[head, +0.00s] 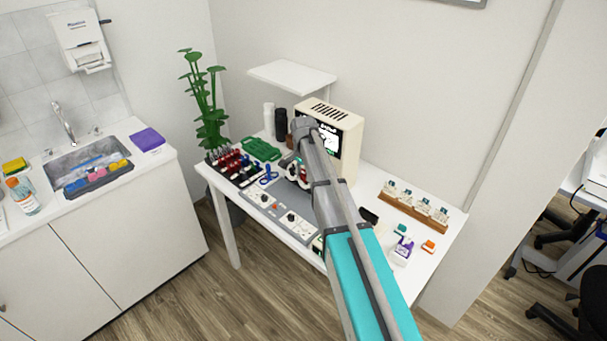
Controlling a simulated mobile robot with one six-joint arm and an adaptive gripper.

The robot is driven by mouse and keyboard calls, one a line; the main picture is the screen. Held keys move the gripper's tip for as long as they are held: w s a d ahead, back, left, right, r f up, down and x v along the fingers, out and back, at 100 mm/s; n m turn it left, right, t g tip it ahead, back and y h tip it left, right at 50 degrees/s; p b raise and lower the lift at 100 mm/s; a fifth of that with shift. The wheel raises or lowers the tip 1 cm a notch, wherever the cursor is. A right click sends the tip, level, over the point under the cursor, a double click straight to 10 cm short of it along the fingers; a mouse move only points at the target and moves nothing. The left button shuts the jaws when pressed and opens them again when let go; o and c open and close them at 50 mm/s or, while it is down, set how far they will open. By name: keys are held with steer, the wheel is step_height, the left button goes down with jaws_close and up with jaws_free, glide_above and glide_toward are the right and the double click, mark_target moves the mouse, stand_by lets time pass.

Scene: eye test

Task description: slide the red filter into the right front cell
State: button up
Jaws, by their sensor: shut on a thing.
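My gripper (297,172) is above the grey mat in the middle of the white table, partly hidden behind my arm. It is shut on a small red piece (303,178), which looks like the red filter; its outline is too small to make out. Below it, on the grey mat (272,187), lie pale panels (290,218) with dark round parts. I cannot tell which of these is the right front cell, or whether the red piece touches anything.
A cream device with a screen (350,135) stands behind my arm. A plant (208,110), a rack of red-topped items (233,165) and a green item (262,149) are at left.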

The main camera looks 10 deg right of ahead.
steer(key=shift+f+b, duration=0.85)
steer(key=shift+f, duration=0.05)
steer(key=o, duration=0.8)
steer(key=shift+r, duration=0.2)
